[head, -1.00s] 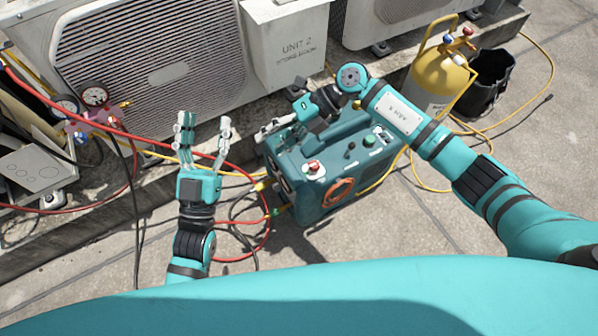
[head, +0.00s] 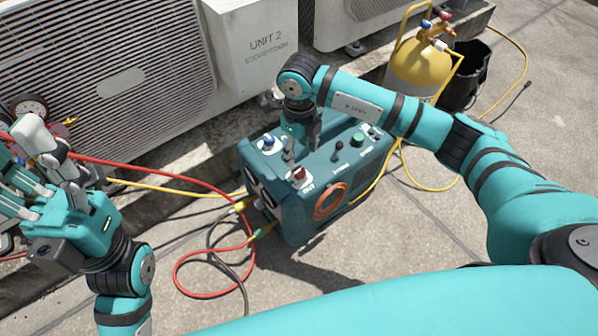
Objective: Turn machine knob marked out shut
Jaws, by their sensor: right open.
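The machine (head: 345,165) is a teal box on the paving, with knobs on its top. A red knob (head: 299,175) sits at its near left corner, beside a small label that seems to read OUT. A blue knob (head: 267,142) is at the far left corner. My right gripper (head: 301,150) points down over the machine's top between these two knobs, open, its fingers apart from the red knob. Whether a fingertip touches the top I cannot tell.
Condenser units (head: 125,75) stand behind on a concrete ledge. Red, yellow and black hoses (head: 190,278) run from the machine's left side over the paving. A gauge (head: 30,108) is behind my left gripper. A yellow cylinder (head: 415,70) and black bucket (head: 468,75) stand at back right.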

